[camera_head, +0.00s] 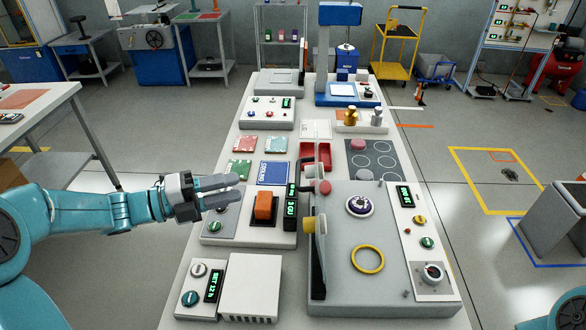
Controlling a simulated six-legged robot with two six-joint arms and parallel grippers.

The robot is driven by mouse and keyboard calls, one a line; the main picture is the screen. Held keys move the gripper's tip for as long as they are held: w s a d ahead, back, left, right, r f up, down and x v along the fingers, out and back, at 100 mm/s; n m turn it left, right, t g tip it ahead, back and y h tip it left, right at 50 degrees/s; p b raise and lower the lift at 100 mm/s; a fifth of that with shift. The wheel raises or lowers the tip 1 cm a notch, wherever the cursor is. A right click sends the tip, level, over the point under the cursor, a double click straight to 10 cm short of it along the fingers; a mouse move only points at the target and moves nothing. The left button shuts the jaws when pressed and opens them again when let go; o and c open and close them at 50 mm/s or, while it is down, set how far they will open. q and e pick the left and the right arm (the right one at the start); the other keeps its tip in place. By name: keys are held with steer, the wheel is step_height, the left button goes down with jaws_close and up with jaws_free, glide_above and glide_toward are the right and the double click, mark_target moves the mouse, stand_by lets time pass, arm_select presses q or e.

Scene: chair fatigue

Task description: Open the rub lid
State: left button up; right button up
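The rub machine is probably the large grey unit (385,290) at the front right of the bench. A thin dark panel (318,270) with a yellow knob (309,225) stands upright, nearly edge-on, along its left side; it looks like the lid, raised. A round disc (360,206) and a yellow ring (367,259) lie exposed on the top. My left gripper (239,186) is left of the panel, above the unit with an orange switch, apart from the panel. Its fingers look slightly parted and empty. My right gripper is out of view.
An orange rocker switch (264,206) and a green display (291,208) sit between my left gripper and the panel. A white ribbed box (251,288) stands at the front left. Red trays (315,156) and small instruments fill the bench behind.

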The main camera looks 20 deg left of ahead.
arm_select(q)
steer(key=p+x, duration=0.3)
steer(key=x, duration=1)
steer(key=shift+d, duration=0.3)
steer(key=shift+w+a, duration=0.1)
steer(key=shift+w, duration=0.05)
jaws_close()
steer(key=shift+f, duration=0.1)
